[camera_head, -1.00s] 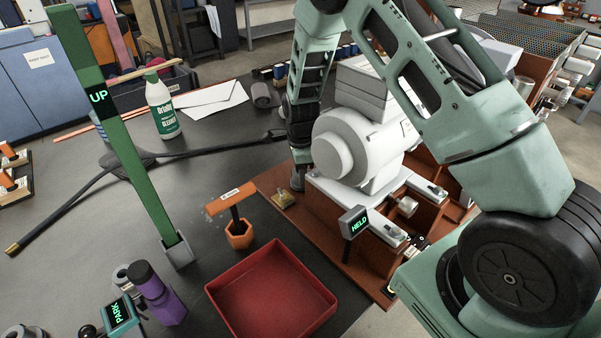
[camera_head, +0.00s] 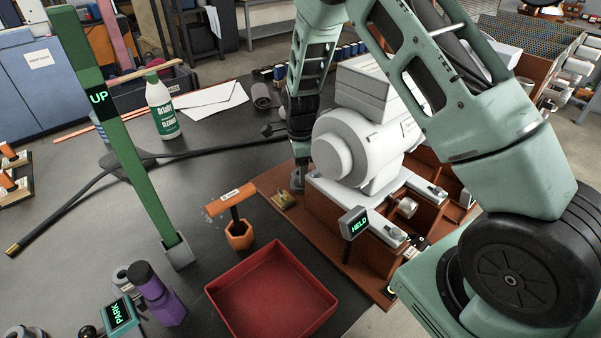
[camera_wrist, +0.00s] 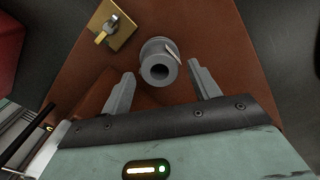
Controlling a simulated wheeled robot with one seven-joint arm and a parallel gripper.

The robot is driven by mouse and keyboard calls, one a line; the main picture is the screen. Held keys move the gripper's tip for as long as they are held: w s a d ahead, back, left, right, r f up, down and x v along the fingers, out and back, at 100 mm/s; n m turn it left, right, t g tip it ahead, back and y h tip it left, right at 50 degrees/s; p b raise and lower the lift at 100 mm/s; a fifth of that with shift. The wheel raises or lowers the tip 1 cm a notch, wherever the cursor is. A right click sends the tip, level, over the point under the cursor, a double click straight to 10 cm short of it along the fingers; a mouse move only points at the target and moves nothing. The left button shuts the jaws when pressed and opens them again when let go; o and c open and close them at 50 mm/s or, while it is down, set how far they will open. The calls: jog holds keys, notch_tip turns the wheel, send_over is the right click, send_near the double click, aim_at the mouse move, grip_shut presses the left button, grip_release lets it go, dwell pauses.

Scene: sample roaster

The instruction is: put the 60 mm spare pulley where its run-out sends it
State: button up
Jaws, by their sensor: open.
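A grey cylinder with a dark round bore (camera_wrist: 159,66), pulley-like, stands on the brown board (camera_wrist: 206,30) in the wrist view. My gripper (camera_wrist: 160,78) is open, with one finger on each side of this cylinder and gaps visible between. I cannot read a size or run-out on it. In the head view my gripper (camera_head: 298,180) is low over the board, left of the white motor-like machine (camera_head: 345,150); the cylinder is not distinguishable there.
A brass block (camera_head: 284,200) sits beside my gripper; it also shows in the wrist view (camera_wrist: 118,32). A red tray (camera_head: 322,312) is empty at the front. A "HELD" display (camera_head: 354,222), an orange holder (camera_head: 238,235), a green "UP" post (camera_head: 135,165) and a "PARK" display (camera_head: 120,314) stand nearby.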

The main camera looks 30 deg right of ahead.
notch_tip(320, 180, up, 9)
jog(key=s+a+r+n+y, duration=0.1)
jog(key=s+a+r+n, duration=0.5)
jog(key=a, duration=0.3)
jog(key=s+a+r+n, duration=0.2)
jog(key=s+a+n, duration=0.1)
jog(key=s+n, duration=0.5)
jog(key=s+a+r+n, duration=0.2)
jog(key=s+a+n, duration=0.1)
jog(key=s+n, duration=0.4)
jog(key=s+a+r+n, duration=0.2)
jog(key=s+a+n, duration=0.2)
jog(key=s+n, duration=0.4)
jog(key=s, duration=0.4)
jog(key=shift+n, duration=0.3)
notch_tip(320, 180, up, 7)
jog(key=p, duration=0.7)
jog(key=shift+r+p, duration=0.2)
jog(key=shift+p, duration=0.2)
